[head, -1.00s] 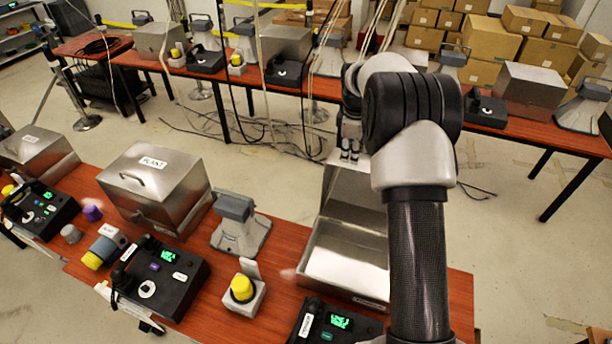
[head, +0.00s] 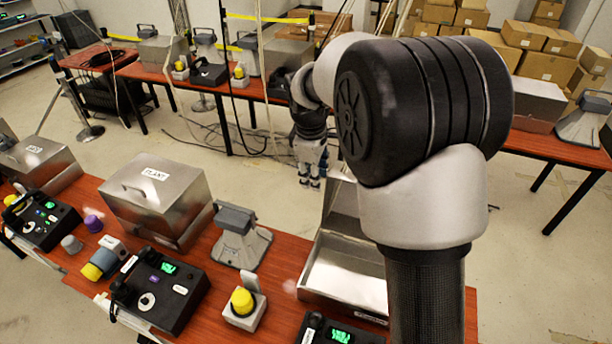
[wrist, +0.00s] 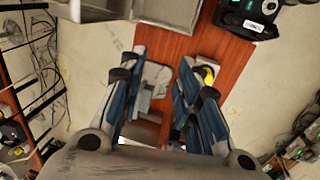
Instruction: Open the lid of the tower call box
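A metal call box (head: 318,282) stands at the right part of the near red table with its lid (head: 342,205) raised at the back and its pale inside showing. Its front label is too small to read, and my arm hides its right side. I cannot tell from the label whether it is the tower box. My gripper (head: 309,184) hangs in the air left of the raised lid, apart from it, fingers pointing down. In the wrist view the two fingers (wrist: 162,62) are spread with nothing between them.
A closed box labelled PLANT (head: 158,200) stands to the left, with a grey horn (head: 240,240), a yellow beacon (head: 243,301) and a black phone (head: 160,290) nearby. A far table (head: 545,146) holds more equipment. Open floor lies between the tables.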

